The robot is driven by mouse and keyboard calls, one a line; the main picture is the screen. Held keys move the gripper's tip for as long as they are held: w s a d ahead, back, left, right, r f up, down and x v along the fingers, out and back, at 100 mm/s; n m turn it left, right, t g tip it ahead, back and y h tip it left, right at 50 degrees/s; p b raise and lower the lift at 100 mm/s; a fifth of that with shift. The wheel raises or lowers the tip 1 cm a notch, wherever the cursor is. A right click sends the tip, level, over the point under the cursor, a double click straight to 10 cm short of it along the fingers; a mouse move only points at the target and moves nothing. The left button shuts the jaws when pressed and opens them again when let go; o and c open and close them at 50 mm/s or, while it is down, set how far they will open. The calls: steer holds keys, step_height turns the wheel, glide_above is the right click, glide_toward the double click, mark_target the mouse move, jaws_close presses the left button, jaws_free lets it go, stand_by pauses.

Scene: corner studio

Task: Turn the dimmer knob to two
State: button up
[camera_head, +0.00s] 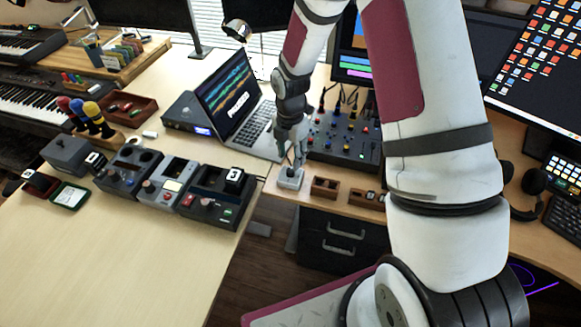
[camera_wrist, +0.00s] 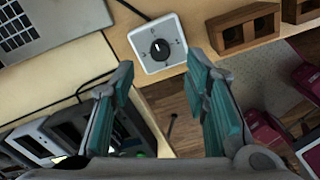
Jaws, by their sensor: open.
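The dimmer is a small light-grey box with a round black knob (camera_wrist: 160,49) on its top face, seen in the wrist view. A white pointer line and small marks around the knob show, but the numbers are too small to read. In the head view the dimmer box (camera_head: 290,179) stands near the front edge of the desk, with its knob partly hidden by my gripper. My gripper (camera_head: 296,158) is right above it, pointing down. In the wrist view the open fingers (camera_wrist: 162,75) are apart, with the dimmer beyond and between their tips, and nothing is held.
A laptop (camera_head: 240,108) stands left of the dimmer. Small wooden blocks (camera_head: 325,187) sit close on its right, and a mixer (camera_head: 343,133) with knobs and cables is behind. Several charger-like devices (camera_head: 167,190) line the left table. A floor gap lies in front of the desk edge.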

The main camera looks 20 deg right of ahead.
mark_target(290, 170)
step_height(290, 170, down, 6)
steer(key=shift+r, duration=0.1)
stand_by(0.4)
jaws_close()
